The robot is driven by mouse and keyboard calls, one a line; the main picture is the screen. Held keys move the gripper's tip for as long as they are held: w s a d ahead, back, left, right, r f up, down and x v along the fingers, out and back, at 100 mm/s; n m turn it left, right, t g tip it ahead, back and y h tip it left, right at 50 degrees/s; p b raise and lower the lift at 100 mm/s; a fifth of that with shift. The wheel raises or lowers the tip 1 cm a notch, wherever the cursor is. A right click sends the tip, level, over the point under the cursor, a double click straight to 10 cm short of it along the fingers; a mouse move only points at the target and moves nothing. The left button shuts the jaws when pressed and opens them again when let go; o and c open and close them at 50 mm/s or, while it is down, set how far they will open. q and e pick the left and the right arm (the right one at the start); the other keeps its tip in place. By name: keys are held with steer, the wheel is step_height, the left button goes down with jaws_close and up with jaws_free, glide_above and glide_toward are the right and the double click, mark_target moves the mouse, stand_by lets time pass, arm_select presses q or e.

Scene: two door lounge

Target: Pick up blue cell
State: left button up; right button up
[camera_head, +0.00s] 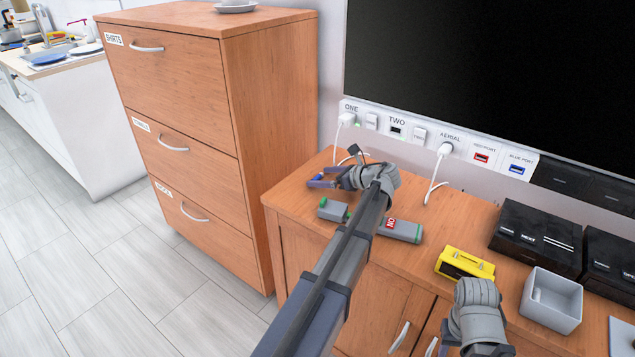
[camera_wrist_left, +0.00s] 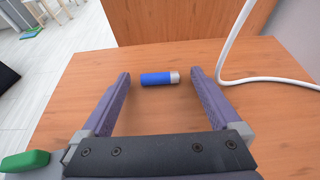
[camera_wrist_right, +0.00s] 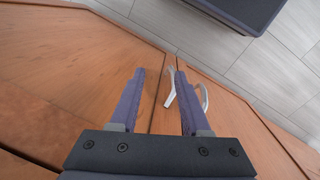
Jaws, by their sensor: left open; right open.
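The blue cell (camera_wrist_left: 158,78), a small blue cylinder with a pale grey end, lies on its side on the wooden cabinet top. In the left wrist view it lies across the gap between the fingertips of my left gripper (camera_wrist_left: 160,88), with clear space on both sides. My left gripper (camera_head: 319,179) also shows in the head view over the far left corner of the cabinet, open and empty. My right gripper (camera_wrist_right: 160,72) is open and empty, in front of the cabinet doors. Its fingers are hidden in the head view.
A white cable (camera_wrist_left: 245,75) lies right of the cell. On the cabinet top (camera_head: 455,225) are a grey block with green end (camera_head: 333,210), a grey "NO" cell (camera_head: 402,230), a yellow device (camera_head: 465,263), black boxes (camera_head: 537,238) and a grey bin (camera_head: 551,300). A drawer unit (camera_head: 190,110) stands left.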

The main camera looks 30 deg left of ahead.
arm_select(q)
steer(key=c, duration=1.4)
steer(key=shift+r, duration=0.1)
step_height(320, 180, up, 10)
steer(key=p, duration=1)
